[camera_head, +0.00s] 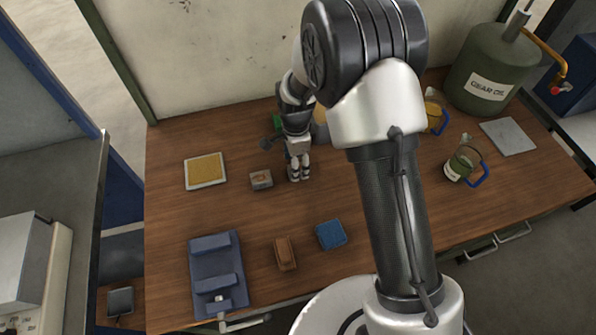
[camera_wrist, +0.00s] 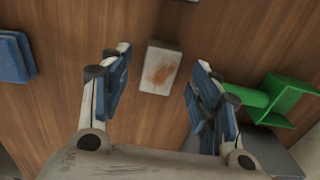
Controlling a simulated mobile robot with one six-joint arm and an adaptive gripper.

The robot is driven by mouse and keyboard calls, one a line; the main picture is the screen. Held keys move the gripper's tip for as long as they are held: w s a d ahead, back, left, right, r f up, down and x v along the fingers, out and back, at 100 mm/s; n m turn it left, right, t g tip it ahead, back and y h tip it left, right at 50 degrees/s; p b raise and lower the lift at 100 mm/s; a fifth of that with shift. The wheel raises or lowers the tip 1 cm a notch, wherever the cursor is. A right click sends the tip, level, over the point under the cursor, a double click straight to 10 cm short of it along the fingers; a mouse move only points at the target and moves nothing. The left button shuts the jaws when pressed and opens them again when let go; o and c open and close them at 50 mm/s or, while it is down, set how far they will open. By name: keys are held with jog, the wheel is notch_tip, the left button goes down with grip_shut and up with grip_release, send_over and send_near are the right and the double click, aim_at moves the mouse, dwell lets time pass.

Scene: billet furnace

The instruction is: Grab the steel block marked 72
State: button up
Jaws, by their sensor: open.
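A small grey steel block (camera_head: 261,179) with a reddish mark lies on the wooden table, just left of my gripper (camera_head: 299,176) in the head view. In the wrist view, a pale grey block (camera_wrist: 160,68) with a rusty patch on its top shows between the two blue-padded fingers of my gripper (camera_wrist: 157,80). It looks like the same block. The fingers are apart and touch nothing that I can see. I cannot read a number 72 on the block in either view.
A green object (camera_wrist: 280,102) is close beside the right finger. A blue pad (camera_head: 331,234), brown brush-like block (camera_head: 285,253), blue fixture (camera_head: 217,275) and yellow-topped tile (camera_head: 205,170) lie around. Jugs (camera_head: 464,162) and a gear oil can (camera_head: 488,75) stand right.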

jog(key=f, duration=0.3)
jog(key=shift+w+d+f+b, duration=0.1)
jog(key=shift+d+f+b, duration=0.1)
jog(key=shift+d+b, duration=0.1)
jog(key=shift+c, duration=0.6)
grip_shut()
jog(key=shift+r, duration=0.1)
